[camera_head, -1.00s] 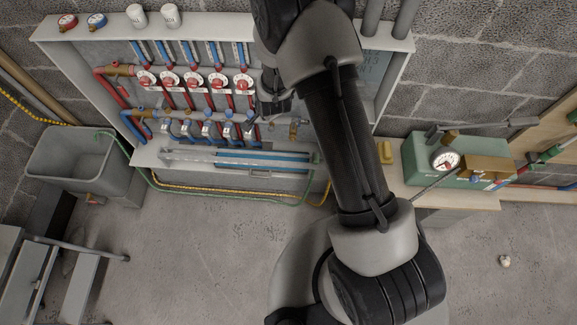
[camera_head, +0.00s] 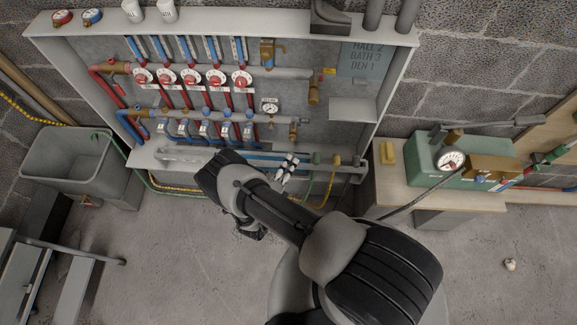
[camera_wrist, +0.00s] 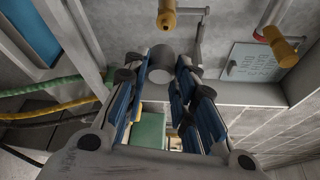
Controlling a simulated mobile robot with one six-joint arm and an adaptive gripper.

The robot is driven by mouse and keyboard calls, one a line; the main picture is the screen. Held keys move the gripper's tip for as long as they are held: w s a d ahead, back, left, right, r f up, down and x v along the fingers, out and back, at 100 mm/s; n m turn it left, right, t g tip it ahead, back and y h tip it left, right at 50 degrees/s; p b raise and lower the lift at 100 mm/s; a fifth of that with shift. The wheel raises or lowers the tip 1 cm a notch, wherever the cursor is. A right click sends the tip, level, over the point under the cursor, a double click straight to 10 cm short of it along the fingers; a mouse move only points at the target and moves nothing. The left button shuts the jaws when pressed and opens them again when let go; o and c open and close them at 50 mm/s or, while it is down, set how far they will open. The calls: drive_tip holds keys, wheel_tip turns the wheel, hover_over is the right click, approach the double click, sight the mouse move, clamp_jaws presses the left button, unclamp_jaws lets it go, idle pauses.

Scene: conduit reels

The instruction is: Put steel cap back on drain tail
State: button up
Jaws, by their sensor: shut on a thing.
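In the wrist view my gripper (camera_wrist: 161,72) is closed around a short grey steel cap (camera_wrist: 161,57), held between its fingertips. In the head view my gripper (camera_head: 290,165) shows only as small fingers past my arm, low in front of the wall cabinet; the cap cannot be made out there. A brass tail (camera_wrist: 166,16) hangs just beyond the cap in the wrist view, apart from it. A second brass tail (camera_wrist: 281,46) hangs to the right. In the head view brass ends show on the upper pipe (camera_head: 314,92) and lower pipe (camera_head: 293,131); which is the drain tail is unclear.
The cabinet (camera_head: 400,62) holds red and blue valves on two pipes, with a gauge (camera_head: 270,107). Green and yellow hoses (camera_head: 328,190) run below. A green pump unit (camera_head: 425,155) stands on the bench at right. A grey tub (camera_head: 70,160) stands left; the middle floor is open.

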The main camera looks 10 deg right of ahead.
idle(0.3)
drive_tip(key=shift+w+d+b, duration=0.25)
drive_tip(key=shift+w+d, duration=0.05)
drive_tip(key=shift+w, duration=0.6)
drive_tip(key=shift+w+d+b, duration=0.3)
drive_tip(key=shift+w+d, duration=0.05)
drive_tip(key=shift+w, duration=0.6)
drive_tip(key=shift+w+d+b, duration=0.25)
drive_tip(key=shift+w+d, duration=0.05)
drive_tip(key=shift+w, duration=0.6)
drive_tip(key=shift+w+d, duration=0.1)
drive_tip(key=shift+w, duration=0.4)
drive_tip(key=o, duration=1.1)
drive_tip(key=shift+c, duration=0.2)
drive_tip(key=v, duration=1.2)
drive_tip(key=shift+r, duration=0.1)
